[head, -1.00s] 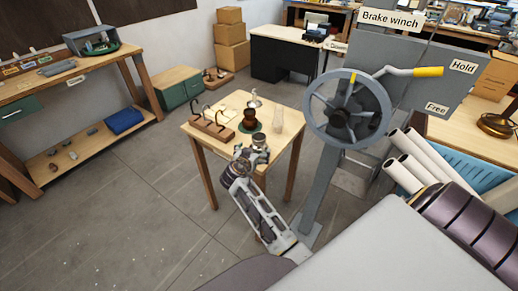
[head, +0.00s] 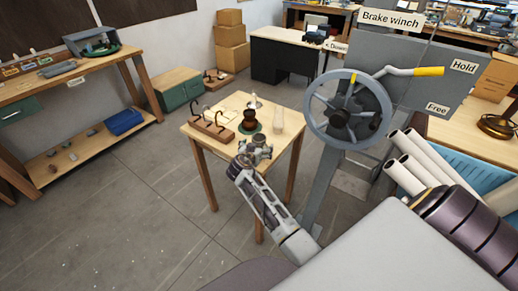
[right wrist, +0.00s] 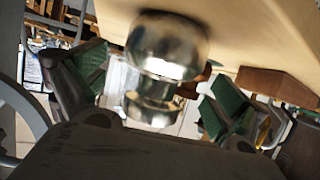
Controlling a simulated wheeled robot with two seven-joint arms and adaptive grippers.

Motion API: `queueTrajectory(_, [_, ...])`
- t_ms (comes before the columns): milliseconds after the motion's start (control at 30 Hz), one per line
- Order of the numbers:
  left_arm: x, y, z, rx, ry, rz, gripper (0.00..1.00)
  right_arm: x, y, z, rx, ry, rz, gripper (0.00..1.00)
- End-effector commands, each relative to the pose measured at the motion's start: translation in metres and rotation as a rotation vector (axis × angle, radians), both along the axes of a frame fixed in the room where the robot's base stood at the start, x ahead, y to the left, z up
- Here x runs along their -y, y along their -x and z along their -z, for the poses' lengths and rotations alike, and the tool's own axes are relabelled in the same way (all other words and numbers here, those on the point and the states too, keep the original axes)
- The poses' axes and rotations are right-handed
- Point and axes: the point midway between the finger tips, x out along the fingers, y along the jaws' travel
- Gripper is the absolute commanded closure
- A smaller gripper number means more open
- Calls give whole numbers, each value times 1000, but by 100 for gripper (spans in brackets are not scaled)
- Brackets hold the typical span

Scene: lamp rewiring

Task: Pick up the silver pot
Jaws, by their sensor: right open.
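A shiny silver pot (right wrist: 165,48) shows large and blurred in the right wrist view, with a rounded body and a narrower part (right wrist: 150,108). My right gripper (right wrist: 155,95) is open, its green-padded fingers apart on either side of the pot in that picture. Contact cannot be told. In the head view my right gripper (head: 258,148) is at the near edge of the small wooden table (head: 202,140). There the pot is hard to separate from the grey fingers. My left gripper is not in view.
A brown spool-like piece (head: 249,116) on a green base stands behind the gripper. The brake winch wheel (head: 349,110) stands close to the right of the table.

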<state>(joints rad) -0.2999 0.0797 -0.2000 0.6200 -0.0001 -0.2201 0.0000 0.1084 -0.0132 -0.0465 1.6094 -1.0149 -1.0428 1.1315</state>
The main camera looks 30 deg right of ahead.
Motion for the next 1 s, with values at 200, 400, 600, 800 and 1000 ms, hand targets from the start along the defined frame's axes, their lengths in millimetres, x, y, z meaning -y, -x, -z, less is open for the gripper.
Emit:
queueTrajectory(200, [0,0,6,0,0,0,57,12,-10,8,0,0,0,2])
queueTrajectory(400, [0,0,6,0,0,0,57,13,-11,8,0,0,-1,2])
queueTrajectory(600, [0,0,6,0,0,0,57,13,-11,8,0,0,-1,2])
queueTrajectory(800, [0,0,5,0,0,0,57,13,-11,8,0,0,-1,17])
queueTrajectory(1000, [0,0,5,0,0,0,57,13,-11,8,-1,1,0,42])
